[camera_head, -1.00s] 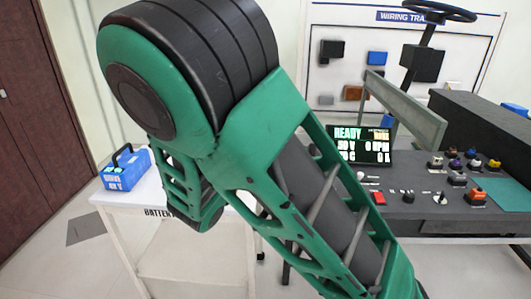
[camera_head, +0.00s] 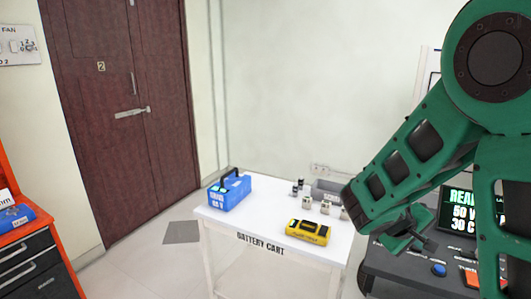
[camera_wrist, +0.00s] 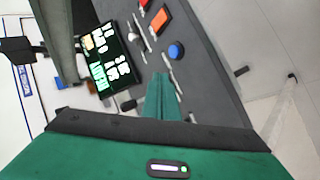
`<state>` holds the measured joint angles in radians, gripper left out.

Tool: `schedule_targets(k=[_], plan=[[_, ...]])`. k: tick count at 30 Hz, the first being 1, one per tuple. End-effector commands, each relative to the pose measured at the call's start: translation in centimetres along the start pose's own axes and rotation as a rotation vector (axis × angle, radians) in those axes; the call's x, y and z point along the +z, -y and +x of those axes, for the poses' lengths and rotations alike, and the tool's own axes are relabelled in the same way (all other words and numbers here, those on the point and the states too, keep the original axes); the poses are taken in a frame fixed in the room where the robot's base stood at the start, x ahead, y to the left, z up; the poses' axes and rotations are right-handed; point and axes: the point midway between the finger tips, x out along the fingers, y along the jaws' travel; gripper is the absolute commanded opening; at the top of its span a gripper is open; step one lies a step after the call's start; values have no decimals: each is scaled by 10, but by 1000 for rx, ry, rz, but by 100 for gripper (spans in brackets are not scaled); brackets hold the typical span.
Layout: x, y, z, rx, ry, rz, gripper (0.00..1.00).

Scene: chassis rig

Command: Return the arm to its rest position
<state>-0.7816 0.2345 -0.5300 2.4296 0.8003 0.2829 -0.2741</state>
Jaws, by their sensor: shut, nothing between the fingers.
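My green arm fills the right side of the head view, bent at a large round joint. My gripper (camera_head: 408,236) hangs at the lower end of the forearm, beside the console's display. In the wrist view my gripper (camera_wrist: 163,92) shows as two green fingers pressed together with nothing between them, over the dark console top (camera_wrist: 205,75). I cannot tell its exact height above that surface. The upper arm runs out of the head view at the right edge and hides part of the console (camera_head: 400,265).
The display screen (camera_head: 456,212) stands close to the gripper, with a blue button (camera_head: 438,270) in front. The white battery cart (camera_head: 270,222) holds a blue battery (camera_head: 230,193), a yellow device (camera_head: 308,232) and small parts. A red cabinet (camera_head: 62,250) stands at left; the floor between is clear.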

Motion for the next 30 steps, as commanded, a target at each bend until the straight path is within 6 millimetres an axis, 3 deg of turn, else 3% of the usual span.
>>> schedule_targets(k=[1,5,11,21,30], plan=[[19,-3,6,-57,43,56,0],[60,-2,10,-194,137,175,0],[115,1,-2,-387,256,346,0],[191,4,-54,-649,390,589,0],[235,8,-101,-771,449,710,0]])
